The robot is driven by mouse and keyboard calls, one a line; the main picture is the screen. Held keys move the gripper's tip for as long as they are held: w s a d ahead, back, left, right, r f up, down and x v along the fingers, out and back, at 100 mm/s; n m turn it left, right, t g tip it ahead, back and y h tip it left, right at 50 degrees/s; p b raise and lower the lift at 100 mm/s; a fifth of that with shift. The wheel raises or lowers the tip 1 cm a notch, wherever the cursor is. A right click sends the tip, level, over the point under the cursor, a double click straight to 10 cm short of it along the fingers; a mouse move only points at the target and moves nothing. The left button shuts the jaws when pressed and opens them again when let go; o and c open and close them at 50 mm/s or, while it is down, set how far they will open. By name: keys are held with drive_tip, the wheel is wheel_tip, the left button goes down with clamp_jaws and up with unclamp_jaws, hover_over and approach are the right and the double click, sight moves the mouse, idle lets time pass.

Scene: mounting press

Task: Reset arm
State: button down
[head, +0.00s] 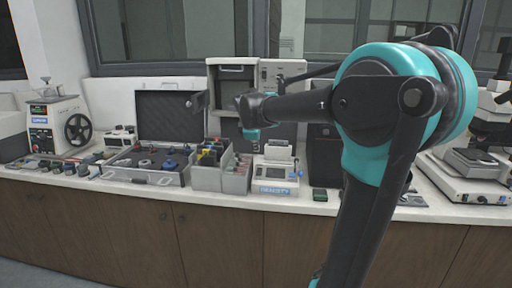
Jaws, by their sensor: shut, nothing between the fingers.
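My arm rises in the right half of the head view and bends at a large teal joint, with its forearm reaching left over the bench.
The white bench top (60,176) holds an open case (165,118), grey bins (207,178), a white density device (275,180), a machine with a black handwheel (77,129) at left and a flat white instrument (468,182) at right. Windows stand behind.

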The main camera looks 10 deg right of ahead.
idle(0.3)
drive_tip(key=s+d+f+m+g+y, duration=0.1)
drive_tip(key=s+d+f+m, duration=0.1)
drive_tip(key=s+f+m, duration=0.5)
drive_tip(key=s+d+f+m+g+y, duration=0.1)
drive_tip(key=s+f+m, duration=0.6)
drive_tip(key=s+f, duration=1.1)
drive_tip(key=s+d, duration=0.1)
drive_tip(key=s, duration=0.4)
drive_tip(key=shift+d+f+g, duration=0.3)
drive_tip(key=shift+d+g, duration=0.05)
drive_tip(key=shift+g, duration=0.05)
